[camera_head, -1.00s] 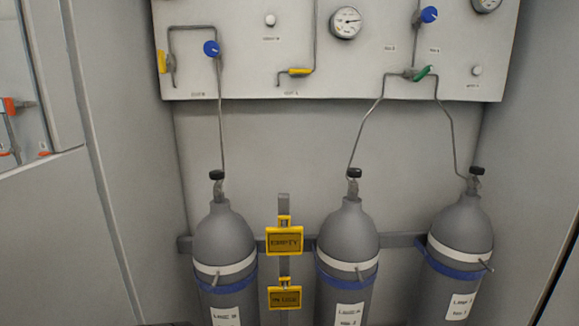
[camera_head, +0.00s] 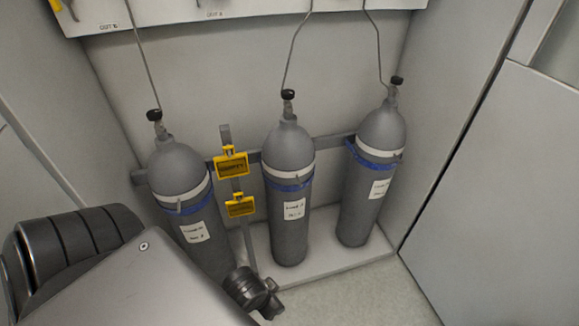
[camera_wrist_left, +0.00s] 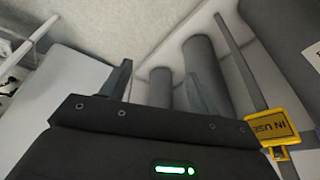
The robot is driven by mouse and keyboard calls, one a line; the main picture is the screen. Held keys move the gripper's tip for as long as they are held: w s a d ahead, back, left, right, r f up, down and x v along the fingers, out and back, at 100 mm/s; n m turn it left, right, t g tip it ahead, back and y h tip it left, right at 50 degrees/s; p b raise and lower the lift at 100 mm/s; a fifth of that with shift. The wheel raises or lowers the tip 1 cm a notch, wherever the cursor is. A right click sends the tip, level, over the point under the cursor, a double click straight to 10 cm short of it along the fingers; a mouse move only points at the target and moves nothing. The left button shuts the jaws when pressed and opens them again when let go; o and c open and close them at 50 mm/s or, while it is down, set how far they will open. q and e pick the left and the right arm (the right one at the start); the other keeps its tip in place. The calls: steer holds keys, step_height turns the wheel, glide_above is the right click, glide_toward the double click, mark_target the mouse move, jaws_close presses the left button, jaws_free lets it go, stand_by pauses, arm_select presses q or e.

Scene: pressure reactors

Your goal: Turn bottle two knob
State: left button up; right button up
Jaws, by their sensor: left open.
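Three grey gas bottles stand in a row in the head view: a left bottle (camera_head: 180,165), a middle bottle (camera_head: 289,160) and a right bottle (camera_head: 383,135). Each has a black knob on top: left knob (camera_head: 154,115), middle knob (camera_head: 288,95), right knob (camera_head: 397,80). The labels are too small to tell which is bottle two. My left arm comes in at lower left, and its dark end is low in front of the left bottle, well below the knobs. In the left wrist view my left gripper (camera_wrist_left: 158,72) is open and empty. My right gripper is not in view.
Yellow tags (camera_head: 231,165) hang on a post between the left and middle bottles; an "IN USE" tag (camera_wrist_left: 270,126) shows close in the left wrist view. A metal rail (camera_head: 332,148) runs behind the bottles. Thin pipes rise to a panel (camera_head: 180,14). Cabinet walls enclose both sides.

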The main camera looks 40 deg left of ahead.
arm_select(q)
step_height(320, 180, up, 8)
steer(key=w+a+t+p, duration=0.1)
steer(key=w+a+p, duration=0.1)
steer(key=w, duration=0.1)
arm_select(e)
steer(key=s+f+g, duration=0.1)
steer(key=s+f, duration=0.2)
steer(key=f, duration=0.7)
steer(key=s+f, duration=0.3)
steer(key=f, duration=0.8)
arm_select(q)
steer(key=n+t+y, duration=0.6)
steer(key=t, duration=0.6)
glide_toward(288, 96)
steer(key=a+x, duration=0.1)
steer(key=x, duration=0.3)
steer(key=p+x, duration=0.3)
steer(key=x, duration=0.6)
steer(key=shift+w+r, duration=0.2)
steer(key=shift+w, duration=0.2)
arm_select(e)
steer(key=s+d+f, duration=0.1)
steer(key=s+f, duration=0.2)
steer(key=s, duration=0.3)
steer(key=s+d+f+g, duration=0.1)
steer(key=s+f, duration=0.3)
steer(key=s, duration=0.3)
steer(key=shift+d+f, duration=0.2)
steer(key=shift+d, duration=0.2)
